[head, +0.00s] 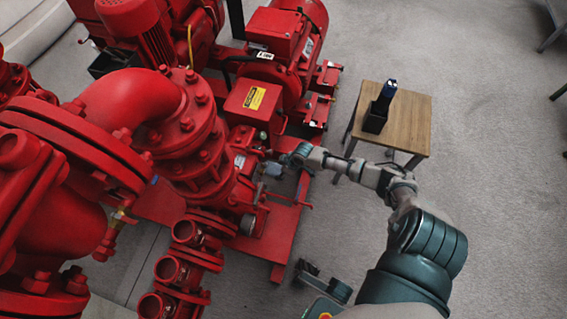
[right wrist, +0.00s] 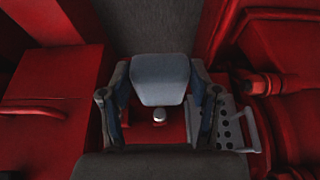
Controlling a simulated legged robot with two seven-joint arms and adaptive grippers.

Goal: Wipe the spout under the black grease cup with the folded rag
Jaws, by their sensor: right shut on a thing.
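My right gripper (head: 284,160) reaches to the red pump (head: 240,185) from the right, low beside its shaft housing. In the right wrist view its two fingers (right wrist: 160,100) are shut on a blue-grey folded rag (right wrist: 160,72), which sits between them. A small pale metal knob or spout end (right wrist: 159,115) shows just below the rag; I cannot tell whether they touch. In the head view the rag is small by the pump (head: 272,170). I cannot make out the black grease cup for certain. My left gripper is not in view.
A small wooden table (head: 412,112) stands to the right with a black holder (head: 375,119) and a dark blue item in it. Red pipes and flanges (head: 190,130) crowd the left.

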